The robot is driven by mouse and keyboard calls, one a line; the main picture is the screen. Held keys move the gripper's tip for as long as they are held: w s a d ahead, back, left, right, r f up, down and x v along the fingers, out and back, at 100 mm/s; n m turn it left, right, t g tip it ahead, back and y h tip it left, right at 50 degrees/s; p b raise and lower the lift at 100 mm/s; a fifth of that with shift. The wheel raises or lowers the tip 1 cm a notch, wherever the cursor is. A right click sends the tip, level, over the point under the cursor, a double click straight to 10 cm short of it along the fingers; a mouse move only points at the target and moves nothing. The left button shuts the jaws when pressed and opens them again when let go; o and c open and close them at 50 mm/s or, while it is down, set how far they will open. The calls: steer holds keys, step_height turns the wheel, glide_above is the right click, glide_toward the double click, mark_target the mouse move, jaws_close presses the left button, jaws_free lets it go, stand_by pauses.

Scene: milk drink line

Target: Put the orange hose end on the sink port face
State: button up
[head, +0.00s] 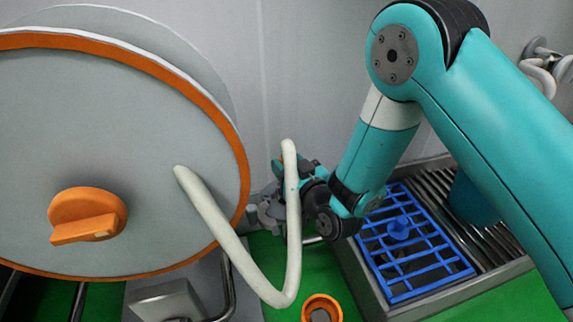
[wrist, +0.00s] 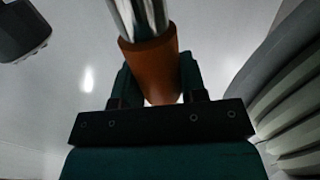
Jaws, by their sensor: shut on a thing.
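My gripper (wrist: 157,78) is shut on the orange hose end (wrist: 150,62), an orange sleeve held between two dark fingers in the wrist view. A shiny metal pipe (wrist: 142,16) meets the sleeve's far end; I cannot tell whether it is seated inside or only in line with it. In the head view my gripper (head: 270,208) is beside the large tank lid, partly behind a pale hose (head: 240,255), and the orange end cannot be made out there. I cannot identify the sink port face for certain.
A large grey disc with an orange rim (head: 150,55) and orange knob (head: 88,215) fills the left. A metal sink (head: 375,290) with a blue grid (head: 425,262) stands right. An orange ring (head: 322,306) is at the bottom. A ribbed pale hose (wrist: 290,110) passes close right of my gripper.

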steer(key=shift+f, duration=0.35)
steer(key=o, duration=1.1)
steer(key=shift+f, duration=0.15)
steer(key=shift+c, duration=0.2)
steer(key=r+p+v, duration=0.1)
steer(key=p+v, duration=0.2)
steer(key=v, duration=0.9)
step_height(320, 180, up, 9)
steer(key=m+g+h, duration=0.1)
steer(key=g+h, duration=0.1)
steer(key=g, duration=0.6)
steer(key=s+d+r+n+g+h, duration=0.1)
steer(key=s+d+r+g, duration=0.2)
steer(key=s, duration=0.6)
steer(key=s+d+r+g+h, duration=0.2)
steer(key=s+d+r+g, duration=0.2)
steer(key=s, duration=0.5)
step_height(320, 180, up, 3)
steer(key=shift+d+f+n, duration=0.1)
steer(key=shift+d+n, duration=0.3)
steer(key=shift+d, duration=0.45)
